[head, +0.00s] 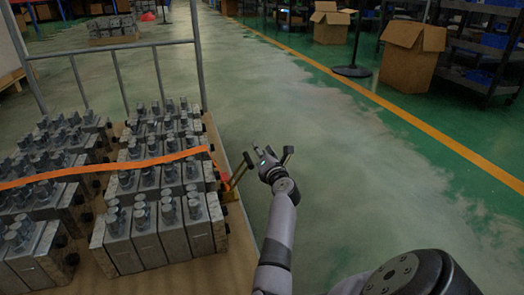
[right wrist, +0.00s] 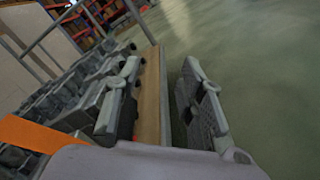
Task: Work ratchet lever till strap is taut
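An orange strap (head: 110,172) runs across the tops of the grey valve blocks (head: 150,235) in the head view. At the right edge of the load it meets a brass-coloured ratchet (head: 229,195), whose lever (head: 240,171) tilts up and to the right. My right gripper (head: 272,153) is beside the lever's upper end, to its right, with its fingers spread and nothing seen between them. In the right wrist view the gripper (right wrist: 160,98) is open too, and the strap (right wrist: 35,132) shows at lower left. The lever cannot be made out there. My left gripper is out of view.
The blocks stand on a wooden platform (head: 243,233) with a grey metal rail frame (head: 158,72) at its far end. Open floor (head: 345,150) lies to the right. Cardboard boxes (head: 410,55) and dark shelving (head: 480,50) are at the back right.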

